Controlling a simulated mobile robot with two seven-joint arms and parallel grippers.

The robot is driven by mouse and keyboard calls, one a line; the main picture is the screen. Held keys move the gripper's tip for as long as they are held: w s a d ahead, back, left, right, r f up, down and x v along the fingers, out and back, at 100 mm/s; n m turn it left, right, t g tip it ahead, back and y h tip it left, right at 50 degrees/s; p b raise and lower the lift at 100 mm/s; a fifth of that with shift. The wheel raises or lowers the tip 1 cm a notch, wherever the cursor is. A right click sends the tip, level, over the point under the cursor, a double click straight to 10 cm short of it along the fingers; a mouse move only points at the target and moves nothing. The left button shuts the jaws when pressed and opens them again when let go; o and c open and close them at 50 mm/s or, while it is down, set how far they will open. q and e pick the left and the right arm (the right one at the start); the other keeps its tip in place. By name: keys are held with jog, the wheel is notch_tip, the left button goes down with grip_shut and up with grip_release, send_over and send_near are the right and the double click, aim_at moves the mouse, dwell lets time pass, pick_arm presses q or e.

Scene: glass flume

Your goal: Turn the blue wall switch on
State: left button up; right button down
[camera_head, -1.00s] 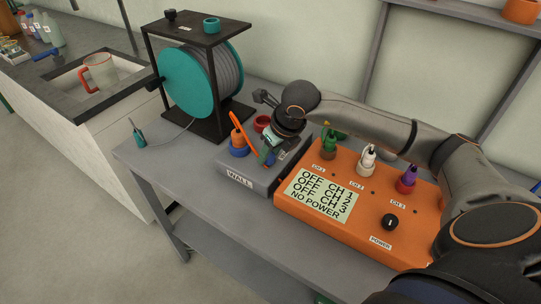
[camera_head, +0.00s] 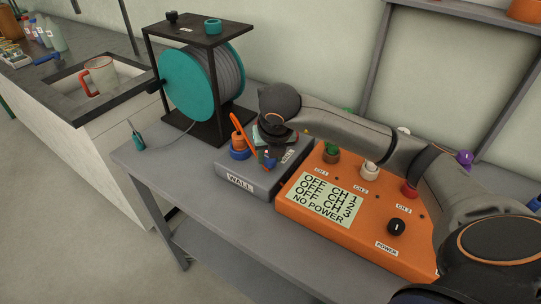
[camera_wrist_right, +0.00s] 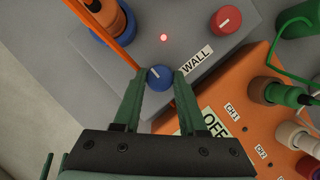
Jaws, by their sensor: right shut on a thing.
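The blue wall switch (camera_wrist_right: 160,80) is a small round knob with a white mark, on the grey box labelled WALL (camera_head: 228,172). My right gripper (camera_wrist_right: 160,73) has its two green fingers on either side of the knob, closed on it. In the head view the right gripper (camera_head: 268,157) points down at the box, and its wrist hides most of the knob. A small red lamp (camera_wrist_right: 163,38) glows on the box behind the knob. My left gripper is not in view.
An orange power box (camera_head: 370,222) stands right of the wall box; its display (camera_head: 323,199) reads OFF for each channel and NO POWER. An orange plug (camera_head: 238,138) and its cable stand close left of the gripper. A red knob (camera_wrist_right: 226,20) is beyond. A teal cable reel (camera_head: 188,85) stands behind.

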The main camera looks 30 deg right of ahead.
dwell(0.3)
jog(key=c, duration=0.8)
grip_release()
jog(key=o, duration=0.3)
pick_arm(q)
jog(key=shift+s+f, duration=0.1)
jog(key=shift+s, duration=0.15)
pick_arm(e)
jog(key=shift+o, duration=0.2)
pick_arm(q)
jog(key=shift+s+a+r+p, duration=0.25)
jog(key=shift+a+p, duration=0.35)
jog(key=shift+p, duration=0.15)
pick_arm(e)
jog(key=v, duration=1.2)
jog(key=shift+s+r, duration=0.15)
jog(key=shift+r, duration=0.1)
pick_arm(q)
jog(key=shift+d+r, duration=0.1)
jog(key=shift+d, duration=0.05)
